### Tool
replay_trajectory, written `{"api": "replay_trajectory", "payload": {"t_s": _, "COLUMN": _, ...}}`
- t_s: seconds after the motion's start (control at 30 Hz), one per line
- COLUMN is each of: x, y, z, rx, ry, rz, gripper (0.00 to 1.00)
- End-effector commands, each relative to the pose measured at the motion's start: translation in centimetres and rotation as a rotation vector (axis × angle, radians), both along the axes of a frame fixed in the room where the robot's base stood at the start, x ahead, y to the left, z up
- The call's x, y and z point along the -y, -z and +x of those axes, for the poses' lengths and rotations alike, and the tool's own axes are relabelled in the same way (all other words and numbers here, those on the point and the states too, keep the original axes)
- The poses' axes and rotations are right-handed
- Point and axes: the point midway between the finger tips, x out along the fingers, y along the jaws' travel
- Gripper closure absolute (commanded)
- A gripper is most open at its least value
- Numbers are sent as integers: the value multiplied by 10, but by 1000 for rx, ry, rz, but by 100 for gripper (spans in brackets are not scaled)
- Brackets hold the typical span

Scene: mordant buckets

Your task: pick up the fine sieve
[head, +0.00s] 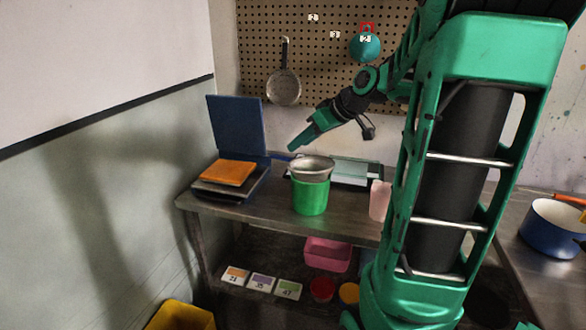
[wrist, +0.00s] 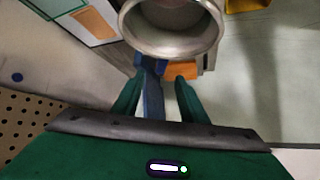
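A sieve with a round metal bowl (head: 312,166) rests on top of a green bucket (head: 311,197) on the dark table. Its blue handle (head: 284,157) points left. My gripper (head: 294,147) reaches down from the right, close above the handle. In the wrist view the metal bowl (wrist: 172,28) is large at the top, beyond the fingertips. My gripper (wrist: 157,90) is open there, and a blue strip that looks like the handle shows between its fingers. I cannot tell whether the fingers touch it. The mesh is too small to judge.
A blue case with a raised lid (head: 237,126) and an orange slab (head: 227,173) stands left of the bucket. A pink cup (head: 380,200) stands to the right. A metal pan-like strainer (head: 284,87) hangs on the pegboard. A flat pale tray (head: 350,171) lies behind.

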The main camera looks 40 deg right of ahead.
Motion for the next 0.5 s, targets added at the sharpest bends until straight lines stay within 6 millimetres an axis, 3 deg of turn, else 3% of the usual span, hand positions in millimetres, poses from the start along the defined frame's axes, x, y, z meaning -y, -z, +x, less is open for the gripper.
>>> {"api": "replay_trajectory", "payload": {"t_s": 0.3, "x": -26, "y": 32, "z": 35, "rx": -4, "ry": -25, "rz": 3, "gripper": 61}}
{"api": "replay_trajectory", "payload": {"t_s": 0.5, "x": -30, "y": 40, "z": 44, "rx": -4, "ry": -28, "rz": 1, "gripper": 61}}
